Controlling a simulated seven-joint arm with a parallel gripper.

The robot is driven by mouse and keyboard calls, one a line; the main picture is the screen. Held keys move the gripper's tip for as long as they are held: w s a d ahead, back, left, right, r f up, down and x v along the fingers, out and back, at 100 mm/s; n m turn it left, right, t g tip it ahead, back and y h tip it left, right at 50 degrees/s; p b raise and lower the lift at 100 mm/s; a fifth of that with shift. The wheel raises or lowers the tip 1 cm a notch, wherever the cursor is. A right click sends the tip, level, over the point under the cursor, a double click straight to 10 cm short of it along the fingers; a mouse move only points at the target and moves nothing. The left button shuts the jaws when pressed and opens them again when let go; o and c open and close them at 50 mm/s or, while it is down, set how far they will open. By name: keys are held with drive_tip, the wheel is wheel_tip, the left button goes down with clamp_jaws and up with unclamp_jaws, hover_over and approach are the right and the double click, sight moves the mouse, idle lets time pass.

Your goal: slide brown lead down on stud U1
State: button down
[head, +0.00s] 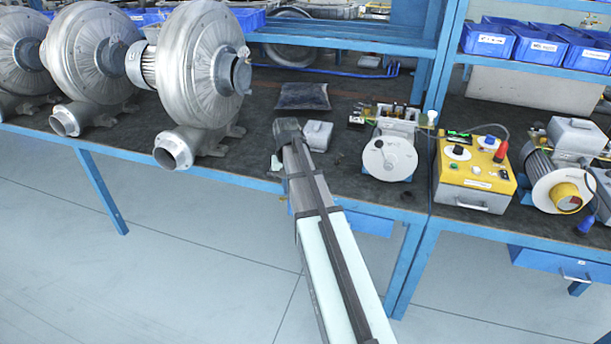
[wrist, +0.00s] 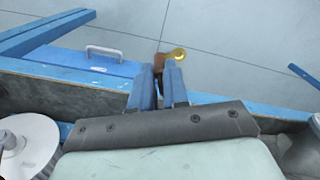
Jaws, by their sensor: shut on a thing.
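In the wrist view my gripper (wrist: 160,80) is shut on the brown lead (wrist: 159,63). The lead's yellow ring lug (wrist: 178,53) sticks out past the fingertips to the right. In the head view my arm reaches over the bench's front edge and ends left of the small motor (head: 389,155). My fingers and the lead cannot be made out there. The motor's open terminal area (head: 397,112) is on top, with small brass-coloured parts. Stud U1 cannot be told apart. The lug is apart from the motor.
A small grey box (head: 318,134) and a dark pad (head: 302,96) lie on the bench near my arm. Large blowers (head: 200,75) stand at left. A yellow test box (head: 474,172) and another motor (head: 555,180) stand at right. A blue drawer (wrist: 85,64) shows in the wrist view.

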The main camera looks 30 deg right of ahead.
drive_tip(key=s+a+r+n, duration=0.1)
drive_tip(key=s+a+n, duration=0.15)
drive_tip(key=a, duration=0.35)
drive_tip(key=w+d+r+m, duration=0.3)
drive_tip(key=d+r+m, duration=0.5)
drive_tip(key=d, duration=0.8)
drive_tip(key=w+d+r+m, duration=0.2)
drive_tip(key=d+r+m, duration=0.6)
drive_tip(key=d, duration=0.8)
drive_tip(key=w+d+r+m, duration=0.3)
drive_tip(key=d+r+m, duration=0.5)
drive_tip(key=d, duration=0.8)
drive_tip(key=shift+w+d+m, duration=0.2)
drive_tip(key=shift+w+m, duration=0.1)
drive_tip(key=shift+m, duration=0.35)
drive_tip(key=shift+f, duration=0.1)
drive_tip(key=shift+f, duration=1.6)
drive_tip(key=shift+f, duration=0.1)
drive_tip(key=shift+f, duration=1)
